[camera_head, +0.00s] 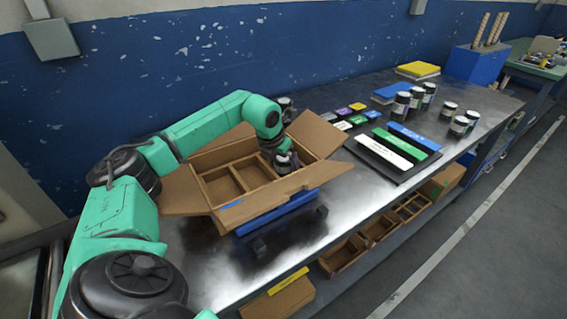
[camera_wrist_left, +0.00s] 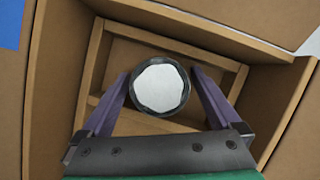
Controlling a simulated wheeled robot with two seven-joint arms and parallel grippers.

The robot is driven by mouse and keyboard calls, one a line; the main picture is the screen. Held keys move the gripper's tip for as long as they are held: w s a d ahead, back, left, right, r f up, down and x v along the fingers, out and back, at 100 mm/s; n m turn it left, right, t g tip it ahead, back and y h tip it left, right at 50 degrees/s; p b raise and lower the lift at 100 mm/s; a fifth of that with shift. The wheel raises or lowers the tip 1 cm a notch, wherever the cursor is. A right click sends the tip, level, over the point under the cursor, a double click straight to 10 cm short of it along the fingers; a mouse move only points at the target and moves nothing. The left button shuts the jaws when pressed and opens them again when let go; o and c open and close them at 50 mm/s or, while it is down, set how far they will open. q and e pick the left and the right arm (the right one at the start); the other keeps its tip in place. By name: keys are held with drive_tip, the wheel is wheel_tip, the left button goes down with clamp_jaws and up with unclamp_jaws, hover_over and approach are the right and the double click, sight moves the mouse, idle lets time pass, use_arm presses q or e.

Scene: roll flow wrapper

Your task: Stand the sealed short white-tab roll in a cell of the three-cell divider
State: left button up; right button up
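A short round roll (camera_wrist_left: 160,87) with a white end and dark rim shows end-on in the left wrist view. The purple fingers of my left gripper (camera_wrist_left: 161,76) stand on either side of it, close against it; whether they touch it I cannot tell. In the head view this gripper (camera_head: 284,163) is down inside the open cardboard box, at the right-hand cell of the three-cell divider (camera_head: 235,178). The roll appears within that cell; whether it rests on the floor is unclear. The left and middle cells look empty. My right gripper is not in view.
The open flaps of the box (camera_head: 195,195) spread around the divider. A blue item (camera_head: 290,205) lies along the box's near side. Labelled strips on a dark tray (camera_head: 390,150) and several jars (camera_head: 415,97) stand to the right. The front of the metal table (camera_head: 300,240) is mostly clear.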

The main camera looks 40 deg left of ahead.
use_arm(q)
drive_tip(key=shift+r, duration=0.15)
drive_tip(key=shift+s+r, duration=0.15)
drive_tip(key=shift+r, duration=0.15)
drive_tip(key=v, duration=1.1)
drive_tip(key=shift+r, duration=0.2)
drive_tip(key=shift+r, duration=0.1)
